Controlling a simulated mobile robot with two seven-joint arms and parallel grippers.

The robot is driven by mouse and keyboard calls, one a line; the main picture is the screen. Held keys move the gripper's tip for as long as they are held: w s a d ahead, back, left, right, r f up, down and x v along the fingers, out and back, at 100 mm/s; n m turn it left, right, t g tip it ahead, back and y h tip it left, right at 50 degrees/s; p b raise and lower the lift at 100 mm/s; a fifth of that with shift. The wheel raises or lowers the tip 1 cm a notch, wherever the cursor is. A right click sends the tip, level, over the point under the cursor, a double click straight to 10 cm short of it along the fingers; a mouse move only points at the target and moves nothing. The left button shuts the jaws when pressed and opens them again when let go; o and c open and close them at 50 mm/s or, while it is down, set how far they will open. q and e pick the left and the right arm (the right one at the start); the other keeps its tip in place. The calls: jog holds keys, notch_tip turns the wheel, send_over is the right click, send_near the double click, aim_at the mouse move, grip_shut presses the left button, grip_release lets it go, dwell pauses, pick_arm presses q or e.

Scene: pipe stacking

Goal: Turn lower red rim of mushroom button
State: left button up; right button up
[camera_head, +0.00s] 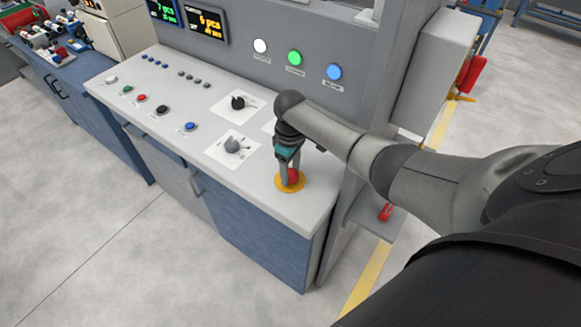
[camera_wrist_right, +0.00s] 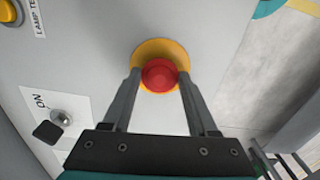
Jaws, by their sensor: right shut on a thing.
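The red mushroom button (camera_head: 293,175) sits on a round yellow base (camera_head: 281,186) near the right front corner of the console top. In the right wrist view the red button (camera_wrist_right: 159,74) shows from above, with its yellow base (camera_wrist_right: 160,47) around it. My right gripper (camera_head: 290,178) points down at the button. In the right wrist view its fingers (camera_wrist_right: 158,80) stand on either side of the red rim and are shut on it. The exact contact at the rim's underside is hidden. My left gripper is in neither view.
A grey rotary knob (camera_head: 233,146) and a black knob (camera_head: 238,102) sit on white plates left of the button. Several small buttons line the console top (camera_head: 165,88). The upright panel with white, green and blue lamps (camera_head: 294,58) stands behind.

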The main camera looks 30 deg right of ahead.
jog(key=m+p, duration=0.2)
jog(key=shift+r+m+p, duration=0.15)
jog(key=shift+m+p, duration=0.2)
jog(key=shift+m, duration=0.05)
jog(key=shift+m+p, duration=0.85)
jog(key=shift+m, duration=0.55)
jog(key=shift+f, duration=0.2)
jog(key=o, duration=1.4)
jog(key=shift+r, duration=0.1)
